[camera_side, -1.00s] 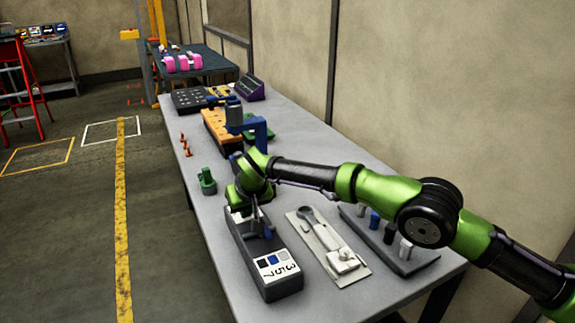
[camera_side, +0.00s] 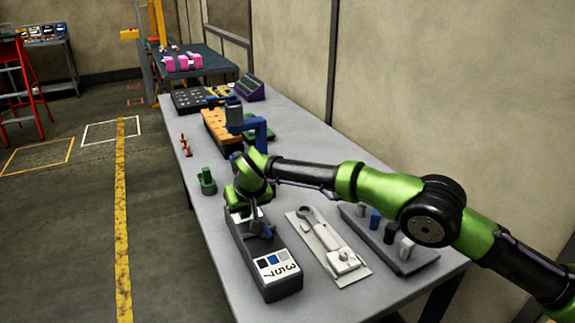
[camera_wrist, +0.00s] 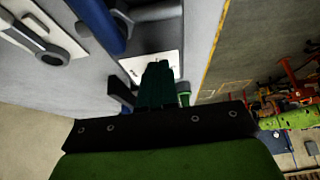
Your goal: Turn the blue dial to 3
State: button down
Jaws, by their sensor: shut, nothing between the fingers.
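A long dark grey box (camera_side: 268,285) lies on the table, with a white number label (camera_side: 275,266) showing 7, 5, 3 and coloured squares at its near end. A small blue part (camera_side: 267,231), apparently the blue dial, shows on its top beside my gripper (camera_side: 258,226). The dial's pointer and setting cannot be read. My gripper points down over the box, shut and empty; I cannot tell whether it touches the blue part. In the wrist view, my dark fingers are over a white plate (camera_wrist: 165,62), with a blue rounded part (camera_wrist: 100,22) at upper left.
A light panel with a grey wrench-like tool (camera_side: 322,237) lies right of the box. A dark rack with several pegs (camera_side: 400,258) stands further right. A green fixture (camera_side: 207,182) stands left of my gripper. An orange block (camera_side: 218,128) and blue bracket (camera_side: 262,133) are behind.

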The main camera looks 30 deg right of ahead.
jog(key=shift+r, duration=2.85)
jog(key=shift+w+d+f, duration=0.1)
jog(key=shift+d+f, duration=0.3)
jog(key=shift+f, duration=0.6)
jog(key=shift+w+d+f, duration=0.1)
jog(key=shift+d+f, duration=0.35)
jog(key=shift+f, duration=0.6)
jog(key=shift+w+d+f, duration=0.1)
jog(key=shift+d+f, duration=0.3)
jog(key=shift+f, duration=0.6)
jog(key=shift+a, duration=0.75)
jog(key=shift+w+a, duration=0.1)
jog(key=shift+a, duration=0.3)
